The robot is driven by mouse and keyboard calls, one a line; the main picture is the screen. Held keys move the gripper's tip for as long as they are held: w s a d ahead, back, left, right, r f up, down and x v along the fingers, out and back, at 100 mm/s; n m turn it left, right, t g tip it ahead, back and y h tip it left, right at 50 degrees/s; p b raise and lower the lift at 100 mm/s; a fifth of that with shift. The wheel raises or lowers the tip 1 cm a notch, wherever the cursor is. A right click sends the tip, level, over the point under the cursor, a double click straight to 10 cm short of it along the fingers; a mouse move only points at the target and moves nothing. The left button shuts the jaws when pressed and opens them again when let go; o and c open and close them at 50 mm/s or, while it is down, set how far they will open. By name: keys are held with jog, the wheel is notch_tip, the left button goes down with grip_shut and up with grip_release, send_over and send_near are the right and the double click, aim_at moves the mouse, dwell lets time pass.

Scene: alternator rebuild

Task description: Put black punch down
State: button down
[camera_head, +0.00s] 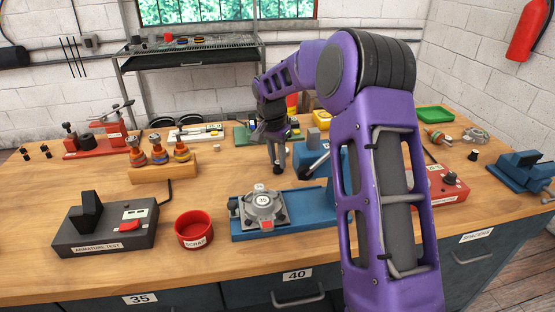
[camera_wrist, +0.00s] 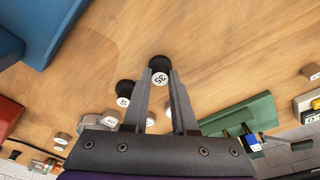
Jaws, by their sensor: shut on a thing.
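The black punch (camera_wrist: 158,63), with a white end label that seems to read 35, is between the two fingertips of my gripper (camera_wrist: 163,80) in the wrist view. My gripper is shut on it. Another dark punch with a white label (camera_wrist: 124,93) stands close beside the left finger, with more labelled round pieces nearby.
The blue press (camera_head: 310,202) holds a grey alternator housing (camera_head: 263,203) in front of my gripper. A red scrap cup (camera_head: 194,230), a black armature tester (camera_head: 105,226) and a wooden rack (camera_head: 163,171) are to the left. A green block (camera_wrist: 240,121) lies right of my fingers. Bare bench lies between.

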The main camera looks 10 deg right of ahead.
jog(key=c, duration=1.2)
grip_release()
jog(key=shift+f, duration=0.15)
jog(key=o, duration=0.5)
notch_tip(320, 180, up, 12)
jog(key=s+a+p, duration=0.1)
jog(key=shift+s+a+r, duration=0.15)
jog(key=shift+r, duration=0.05)
jog(key=shift+a+p, duration=0.1)
jog(key=shift+p, duration=0.2)
